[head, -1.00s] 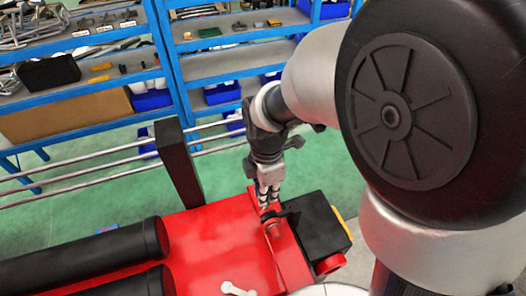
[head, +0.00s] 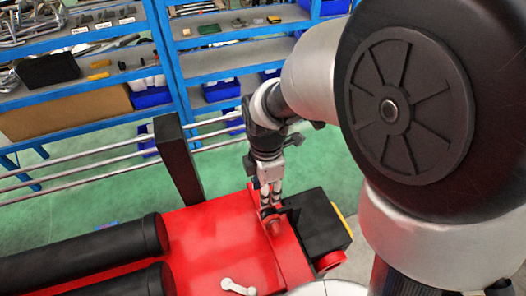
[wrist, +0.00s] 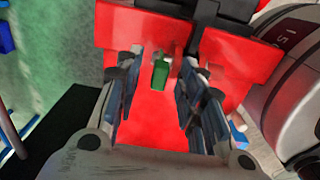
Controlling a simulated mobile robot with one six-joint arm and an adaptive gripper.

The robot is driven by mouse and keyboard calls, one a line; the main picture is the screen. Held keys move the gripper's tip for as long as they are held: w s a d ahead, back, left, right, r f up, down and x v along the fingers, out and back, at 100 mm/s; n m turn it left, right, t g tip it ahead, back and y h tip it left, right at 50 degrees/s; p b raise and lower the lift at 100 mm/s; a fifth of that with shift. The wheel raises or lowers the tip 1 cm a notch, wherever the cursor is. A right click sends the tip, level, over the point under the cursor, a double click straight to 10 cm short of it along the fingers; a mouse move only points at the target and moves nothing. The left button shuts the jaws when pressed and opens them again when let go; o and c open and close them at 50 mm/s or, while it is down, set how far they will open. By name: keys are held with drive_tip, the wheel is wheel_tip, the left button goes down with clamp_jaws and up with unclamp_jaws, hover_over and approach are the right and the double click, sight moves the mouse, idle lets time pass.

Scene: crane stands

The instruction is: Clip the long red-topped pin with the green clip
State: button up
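A small green clip (wrist: 160,74) shows in the wrist view, in the gap between my fingers, against a red surface. A little of the red surface shows on both sides of it, so the fingers look apart from it. My gripper (wrist: 162,82) is open and points down at the red base; in the head view my gripper (head: 270,205) is low over the red base (head: 205,240), beside a black block. I cannot make out the long red-topped pin; the clip is hidden in the head view.
The black block (head: 318,222) stands right of my gripper. A small white part (head: 238,287) lies on the red base to the front. Black cylinders (head: 85,258) and a dark post (head: 178,160) are to the left. Blue shelves (head: 225,60) stand behind.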

drive_tip(key=shift+r, duration=0.1)
wheel_tip(320, 180, up, 5)
drive_tip(key=p, duration=0.4)
idle(0.3)
wheel_tip(320, 180, up, 11)
drive_tip(key=s+d+f+m+t+b, duration=0.1)
drive_tip(key=s+d+f+m+b, duration=0.2)
drive_tip(key=f+m+b, duration=0.4)
drive_tip(key=s+d+f+m+t+b, duration=0.2)
drive_tip(key=s+d+f+m+b, duration=0.2)
drive_tip(key=s+f+m+b, duration=0.2)
drive_tip(key=s+d+f+m+t+b, duration=0.1)
drive_tip(key=s+d+f+m+b, duration=0.2)
drive_tip(key=f+m+b, duration=0.5)
drive_tip(key=shift+s+d+f+t+b, duration=0.35)
drive_tip(key=shift+s+f+b, duration=0.4)
drive_tip(key=shift+b, duration=1.25)
